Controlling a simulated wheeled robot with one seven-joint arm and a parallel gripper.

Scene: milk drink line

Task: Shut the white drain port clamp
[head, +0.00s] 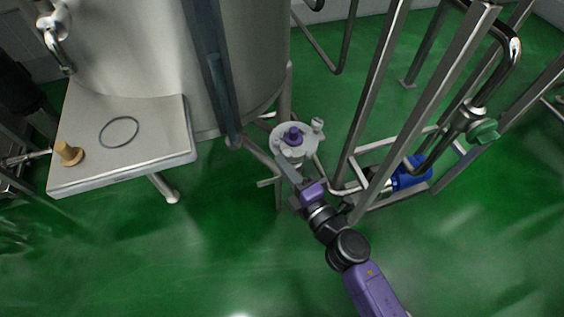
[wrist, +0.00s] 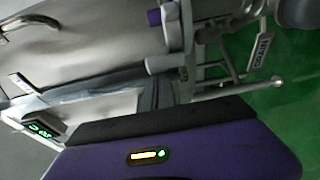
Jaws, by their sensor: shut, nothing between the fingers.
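The white drain port clamp (head: 283,150) sits low beside the tank, a pale round piece with a purple part (head: 293,134) in its middle. A small pale knob (head: 317,125) stands up at its right edge. My gripper (head: 285,168) is just below and in front of the clamp, its fingers shut and empty. I cannot tell whether they touch it. In the wrist view, pale round parts of the clamp (wrist: 172,35) show at the top, with a purple part (wrist: 154,17) at the left. Whether the clamp is open or shut is unclear.
The steel tank (head: 170,50) stands behind. A steel shelf (head: 85,115) holds a dark ring (head: 119,131) and a tan plug (head: 68,153). Steel frame posts (head: 425,100) and a blue pump (head: 410,173) stand close on the right. The green floor (head: 190,260) in front is clear.

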